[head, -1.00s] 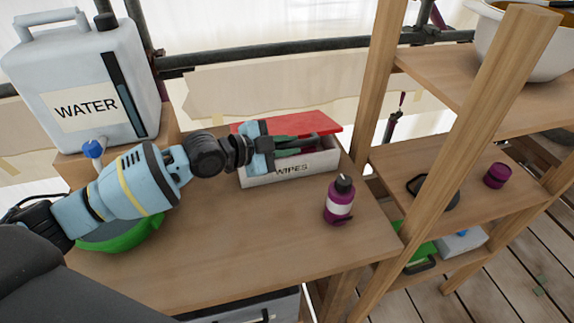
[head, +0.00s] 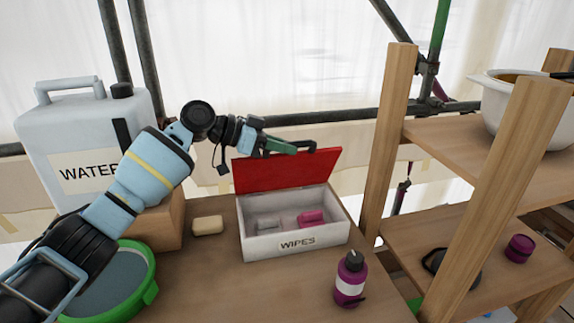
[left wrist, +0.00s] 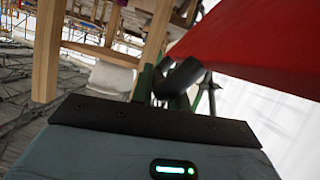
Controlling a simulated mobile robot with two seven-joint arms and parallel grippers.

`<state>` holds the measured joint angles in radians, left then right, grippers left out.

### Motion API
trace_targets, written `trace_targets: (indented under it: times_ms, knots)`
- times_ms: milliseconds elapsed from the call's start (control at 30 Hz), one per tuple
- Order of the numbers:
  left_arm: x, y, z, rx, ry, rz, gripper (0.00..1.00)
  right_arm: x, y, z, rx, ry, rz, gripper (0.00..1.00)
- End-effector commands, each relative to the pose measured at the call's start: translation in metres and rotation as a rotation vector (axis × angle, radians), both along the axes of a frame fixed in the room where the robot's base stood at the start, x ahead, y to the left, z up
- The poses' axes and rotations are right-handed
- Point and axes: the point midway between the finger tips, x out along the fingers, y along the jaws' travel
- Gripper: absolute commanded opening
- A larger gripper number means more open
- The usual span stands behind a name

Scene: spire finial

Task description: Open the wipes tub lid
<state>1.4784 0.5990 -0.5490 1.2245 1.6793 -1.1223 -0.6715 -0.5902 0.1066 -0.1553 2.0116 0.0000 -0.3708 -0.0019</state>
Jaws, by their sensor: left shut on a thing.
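The white wipes tub (head: 262,246) stands on the wooden bench with its label facing me. Its red lid (head: 287,175) is raised steeply at the back edge, and the inside shows a pink item (head: 311,216) and a pale item (head: 268,225). My left gripper (head: 312,148) is shut at the top edge of the lid. In the left wrist view the red lid (left wrist: 250,45) fills the upper right, beside the dark fingers (left wrist: 165,85). The exact contact is hard to see. My right gripper is not in view.
A purple bottle (head: 350,282) stands in front of the tub at right. A pale bar (head: 207,226) lies left of it. A water container (head: 65,130) and a green-rimmed basin (head: 148,290) are at left. Wooden shelving (head: 388,150) rises at right.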

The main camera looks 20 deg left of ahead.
Motion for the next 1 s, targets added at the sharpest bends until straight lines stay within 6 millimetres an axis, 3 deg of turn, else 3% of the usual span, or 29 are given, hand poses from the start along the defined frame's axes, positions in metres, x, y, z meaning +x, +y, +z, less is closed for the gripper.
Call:
trace_targets:
  times_ms: [433,1000]
  knots:
    - [0.031,0.02,0.013,-0.085,0.128,-0.001,0.0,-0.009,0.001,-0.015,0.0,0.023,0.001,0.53]
    - [0.041,0.027,0.017,-0.081,0.125,-0.001,0.0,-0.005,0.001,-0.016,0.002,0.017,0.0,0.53]
